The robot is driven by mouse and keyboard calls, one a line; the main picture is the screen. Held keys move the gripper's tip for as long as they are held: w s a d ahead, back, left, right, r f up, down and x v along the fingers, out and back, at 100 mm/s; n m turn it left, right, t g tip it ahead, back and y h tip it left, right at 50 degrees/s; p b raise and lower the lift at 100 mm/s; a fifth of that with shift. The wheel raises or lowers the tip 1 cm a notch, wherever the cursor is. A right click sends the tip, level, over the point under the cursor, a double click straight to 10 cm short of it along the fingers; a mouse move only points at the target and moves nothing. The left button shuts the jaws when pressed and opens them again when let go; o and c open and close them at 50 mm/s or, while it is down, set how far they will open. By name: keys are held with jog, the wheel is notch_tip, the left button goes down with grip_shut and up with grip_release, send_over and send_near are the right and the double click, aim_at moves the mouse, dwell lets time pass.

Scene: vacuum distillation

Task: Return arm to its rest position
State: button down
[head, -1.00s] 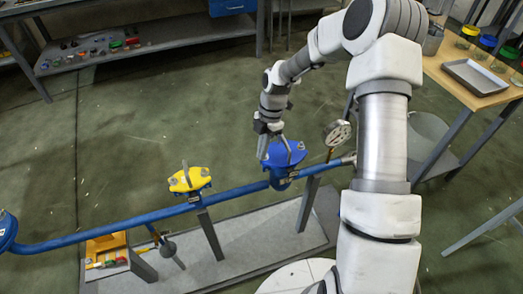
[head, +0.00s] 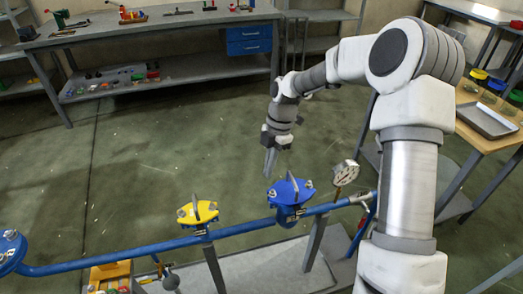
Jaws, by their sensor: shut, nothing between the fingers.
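My arm (head: 408,180) rises at the right of the head view and bends over to the left. My gripper (head: 269,172) hangs pointing down, above and a little left of the blue valve. It is shut and empty, and looks apart from the valve. The blue valve (head: 290,194) sits on the blue pipe with its grey handle (head: 291,183) standing up. The yellow valve (head: 198,213) sits on the same pipe further left.
The blue pipe (head: 120,257) runs across the front on grey posts. A pressure gauge (head: 345,172) stands right of the blue valve. A wooden table with a metal tray (head: 487,121) is at the right. A workbench (head: 160,32) stands at the back. Open floor (head: 150,140) lies between.

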jog(key=s+d+r+m+t+h+p, duration=0.1)
jog(key=s+d+r+m+t, duration=0.1)
jog(key=s+r+m, duration=0.55)
jog(key=s+d+r+m+t+h+p, duration=0.1)
jog(key=s+d+r+m+t+h, duration=0.2)
jog(key=r, duration=0.8)
jog(key=s+d+r+m+t+y+p, duration=0.1)
jog(key=s+r+m, duration=0.2)
jog(key=s+m, duration=0.4)
jog(key=s+d+r+m+t+p, duration=0.1)
jog(key=s+r+m, duration=0.3)
jog(key=s+m, duration=0.3)
jog(key=shift+s+t+y, duration=0.3)
jog(key=shift+s+y, duration=0.1)
jog(key=shift+s, duration=0.2)
jog(key=shift+d, duration=0.15)
